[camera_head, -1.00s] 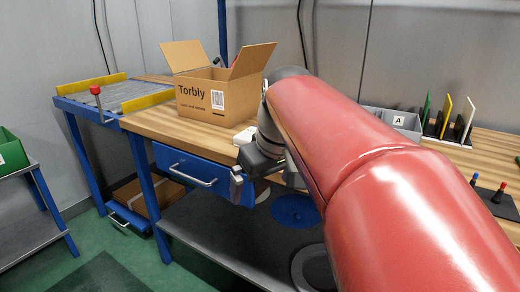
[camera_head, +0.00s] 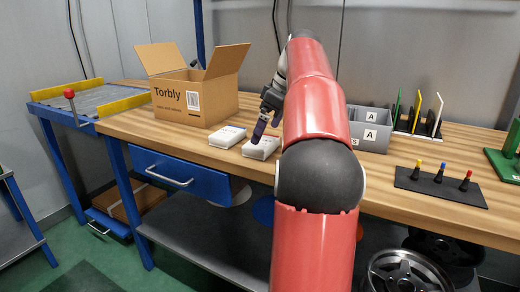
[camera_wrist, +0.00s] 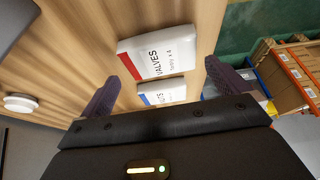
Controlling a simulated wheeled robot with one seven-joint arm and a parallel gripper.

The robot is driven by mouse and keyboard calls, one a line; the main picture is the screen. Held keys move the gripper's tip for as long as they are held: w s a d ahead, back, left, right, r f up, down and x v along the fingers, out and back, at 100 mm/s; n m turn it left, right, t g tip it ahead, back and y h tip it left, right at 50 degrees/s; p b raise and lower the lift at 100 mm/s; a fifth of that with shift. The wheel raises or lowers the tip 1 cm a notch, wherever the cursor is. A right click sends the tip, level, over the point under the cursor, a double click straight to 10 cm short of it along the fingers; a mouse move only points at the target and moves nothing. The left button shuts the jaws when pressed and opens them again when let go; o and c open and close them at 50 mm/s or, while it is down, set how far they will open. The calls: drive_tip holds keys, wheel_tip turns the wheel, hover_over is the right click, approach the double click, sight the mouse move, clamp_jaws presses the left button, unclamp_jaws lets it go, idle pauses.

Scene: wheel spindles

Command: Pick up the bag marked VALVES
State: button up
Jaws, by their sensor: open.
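The bag marked VALVES (camera_wrist: 160,54) is a white flat packet with a red stripe at one end. It lies on the wooden bench, nearly between and just beyond my fingertips in the wrist view. In the head view it appears to be the right one of two white bags (camera_head: 262,149), partly covered by a finger. The other bag (camera_wrist: 164,92), with a blue stripe, lies beside it, its lettering partly hidden by my gripper; it is the left bag in the head view (camera_head: 227,137). My gripper (camera_wrist: 163,71) is open and empty above the bags.
An open cardboard box marked Torbly (camera_head: 210,102) stands behind and left of the bags. Grey bins (camera_head: 371,134) and a black pad with coloured pegs (camera_head: 440,186) are to the right. The bench's front edge is close to the bags.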

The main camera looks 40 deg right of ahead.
sight(263, 141)
drive_tip(key=x, duration=0.4)
drive_tip(key=shift+s+f+b, duration=0.1)
drive_tip(key=shift+s+b, duration=0.05)
drive_tip(key=shift+b, duration=0.2)
drive_tip(key=c, duration=0.7)
